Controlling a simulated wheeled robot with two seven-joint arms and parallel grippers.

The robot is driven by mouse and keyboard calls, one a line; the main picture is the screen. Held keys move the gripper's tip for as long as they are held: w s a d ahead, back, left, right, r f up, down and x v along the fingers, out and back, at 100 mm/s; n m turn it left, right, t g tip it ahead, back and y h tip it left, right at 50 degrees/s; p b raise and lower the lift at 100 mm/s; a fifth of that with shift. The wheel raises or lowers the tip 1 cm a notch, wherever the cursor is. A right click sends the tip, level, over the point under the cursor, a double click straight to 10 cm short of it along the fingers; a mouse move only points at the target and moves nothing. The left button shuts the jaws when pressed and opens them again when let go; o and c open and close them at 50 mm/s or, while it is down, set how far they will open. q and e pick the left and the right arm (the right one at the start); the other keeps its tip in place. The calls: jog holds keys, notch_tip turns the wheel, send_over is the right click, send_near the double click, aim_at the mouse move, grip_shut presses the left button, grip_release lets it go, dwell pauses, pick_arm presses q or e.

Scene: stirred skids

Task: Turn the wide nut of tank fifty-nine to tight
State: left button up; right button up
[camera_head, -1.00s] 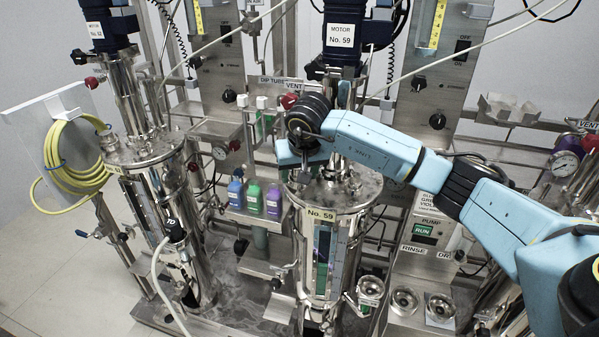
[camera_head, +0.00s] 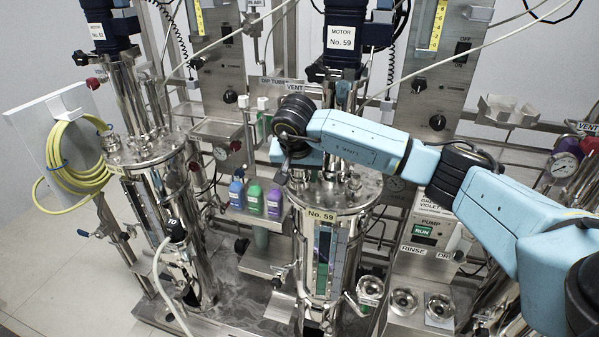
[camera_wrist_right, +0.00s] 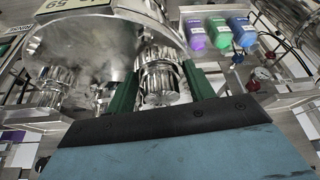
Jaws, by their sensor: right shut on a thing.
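Tank fifty-nine (camera_head: 325,255) is a steel vessel with a "No. 59" label on its front, in the middle of the head view. Its label also shows upside down at the top of the right wrist view (camera_wrist_right: 62,14). My right gripper (camera_head: 283,178) is at the left edge of the tank's lid, pointing down. In the right wrist view its two green fingers (camera_wrist_right: 160,88) are shut on a ribbed metal nut (camera_wrist_right: 157,82), one finger on each side. In the head view my wrist hides this nut. My left gripper is not in view.
Another ribbed fitting (camera_wrist_right: 55,82) sits beside the held nut. Blue, green and purple bottles (camera_head: 254,198) stand on a shelf left of the tank. The motor (camera_head: 341,38) and its shaft rise above the lid. A second tank (camera_head: 150,165) stands at left.

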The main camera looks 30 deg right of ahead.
jog(key=shift+w+r+m+g+h+p, duration=0.1)
jog(key=shift+m+g+h+p, duration=0.35)
jog(key=shift+m, duration=1.2)
jog(key=shift+w+m+g+h+p, duration=0.15)
jog(key=shift+m+g+h, duration=0.3)
jog(key=shift+m, duration=1.2)
jog(key=shift+w+a+m+g+p, duration=0.15)
jog(key=shift+m+g, duration=0.5)
jog(key=shift+m, duration=0.8)
jog(key=shift+s+d+m+g+p, duration=0.15)
jog(key=shift+m+g, duration=0.5)
jog(key=shift+m, duration=0.8)
jog(key=shift+w+m+g+y, duration=0.15)
jog(key=shift+m+g, duration=0.1)
jog(key=shift+m, duration=0.45)
jog(key=shift+w+m+g+y, duration=0.15)
jog(key=shift+m+g, duration=0.1)
jog(key=shift+m, duration=0.45)
jog(key=shift+m+g+y, duration=0.3)
jog(key=shift+m+g, duration=0.1)
jog(key=shift+m, duration=0.9)
jog(key=shift+m+b, duration=0.35)
jog(key=shift+m, duration=0.25)
jog(key=o, duration=1)
